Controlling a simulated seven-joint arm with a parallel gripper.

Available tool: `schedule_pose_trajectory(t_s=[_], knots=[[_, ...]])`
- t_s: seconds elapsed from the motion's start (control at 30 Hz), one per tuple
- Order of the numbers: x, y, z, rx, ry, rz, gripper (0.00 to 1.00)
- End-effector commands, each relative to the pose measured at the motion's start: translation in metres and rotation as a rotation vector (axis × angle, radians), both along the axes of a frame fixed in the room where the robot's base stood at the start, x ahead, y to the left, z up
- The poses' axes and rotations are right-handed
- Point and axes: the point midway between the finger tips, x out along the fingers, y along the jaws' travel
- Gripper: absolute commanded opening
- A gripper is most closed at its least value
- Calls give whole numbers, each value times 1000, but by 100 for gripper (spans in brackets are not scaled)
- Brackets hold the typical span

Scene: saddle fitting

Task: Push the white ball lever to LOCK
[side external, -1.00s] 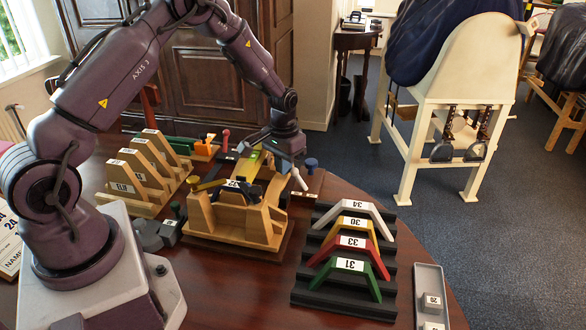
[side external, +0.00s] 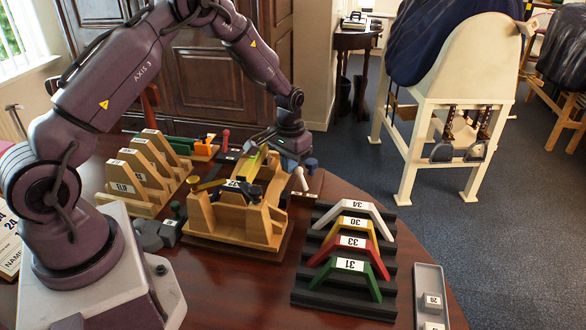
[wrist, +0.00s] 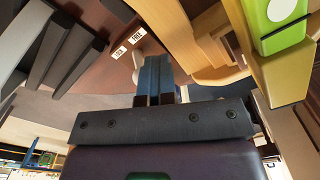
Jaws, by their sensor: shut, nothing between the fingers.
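The white ball lever (side external: 301,180) stands at the right end of the wooden fixture (side external: 235,215) in the side view, small and partly covered by my gripper. My gripper (side external: 298,166) is low over that end, close to the lever; I cannot tell whether they touch. In the wrist view my gripper (wrist: 154,82) has its two fingers together with nothing between them. The LOCK label (wrist: 118,52) and the FREE label (wrist: 138,36) lie beyond the fingertips, LOCK to the left.
A black rack (side external: 345,300) with coloured arched pieces is in front to the right. Wooden stepped stands (side external: 140,180) are to the left. A green-topped block (wrist: 282,20) is at the wrist view's upper right.

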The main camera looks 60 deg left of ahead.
Motion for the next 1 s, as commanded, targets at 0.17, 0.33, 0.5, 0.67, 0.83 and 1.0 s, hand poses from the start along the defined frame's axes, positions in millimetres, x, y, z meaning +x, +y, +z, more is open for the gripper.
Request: schedule_pose_trajectory(t_s=[0.17,0.33,0.5,0.67,0.83,1.0], knots=[[3,-6,-2,-3,3,-3,0],[7,-10,-1,-3,2,-2,0],[10,-13,-1,-3,2,-2,0],[14,-16,-1,-2,3,-2,0],[18,-19,-1,-1,2,-1,0],[18,-19,-1,-1,2,0,0]])
